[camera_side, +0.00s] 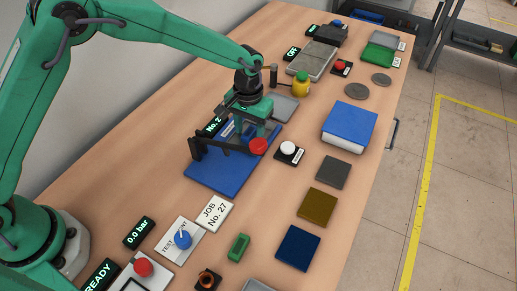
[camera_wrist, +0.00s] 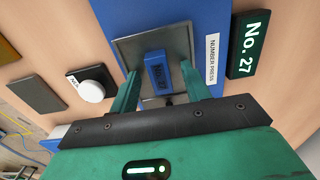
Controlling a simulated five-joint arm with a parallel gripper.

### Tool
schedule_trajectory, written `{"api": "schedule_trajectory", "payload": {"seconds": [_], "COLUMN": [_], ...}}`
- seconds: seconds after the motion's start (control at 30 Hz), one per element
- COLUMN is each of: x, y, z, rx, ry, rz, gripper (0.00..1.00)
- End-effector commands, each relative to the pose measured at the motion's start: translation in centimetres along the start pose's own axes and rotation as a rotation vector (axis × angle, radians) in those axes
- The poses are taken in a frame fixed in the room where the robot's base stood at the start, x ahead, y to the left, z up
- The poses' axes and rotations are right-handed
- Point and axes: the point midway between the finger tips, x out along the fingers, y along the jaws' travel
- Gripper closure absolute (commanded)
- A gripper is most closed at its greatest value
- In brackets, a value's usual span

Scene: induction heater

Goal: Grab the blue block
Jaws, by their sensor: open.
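The small blue block (camera_wrist: 157,73) stands on a square grey plate (camera_wrist: 128,50) of the blue number press in the wrist view. My gripper (camera_wrist: 161,78) is open, with one green finger on each side of the block. A narrow gap shows beside each finger, and whether either touches is unclear. In the side view my gripper (camera_side: 249,133) is low over the blue press base (camera_side: 222,180), near its red knob (camera_side: 258,146). There I cannot clearly make out the block behind the press parts and the fingers.
A dark "No. 27" sign (camera_wrist: 248,45) stands beside the press. A white button (camera_side: 288,148) and a grey square (camera_side: 333,172) lie to its right.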

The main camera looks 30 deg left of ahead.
Motion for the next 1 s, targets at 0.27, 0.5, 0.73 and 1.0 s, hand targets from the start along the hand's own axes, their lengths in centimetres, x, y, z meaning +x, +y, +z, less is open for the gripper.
{"api": "schedule_trajectory", "payload": {"seconds": [0.27,0.5,0.73,1.0], "x": [0.0,-0.1,-0.3,-2.4], "y": [0.0,0.0,0.0,0.0], "z": [0.0,0.0,-0.1,-0.1], "rx": [0.000,0.000,0.000,0.000], "ry": [0.000,0.001,0.002,0.004], "rz": [0.000,0.001,0.001,0.002], "gripper": [0.74,1.00,1.00,1.00]}}
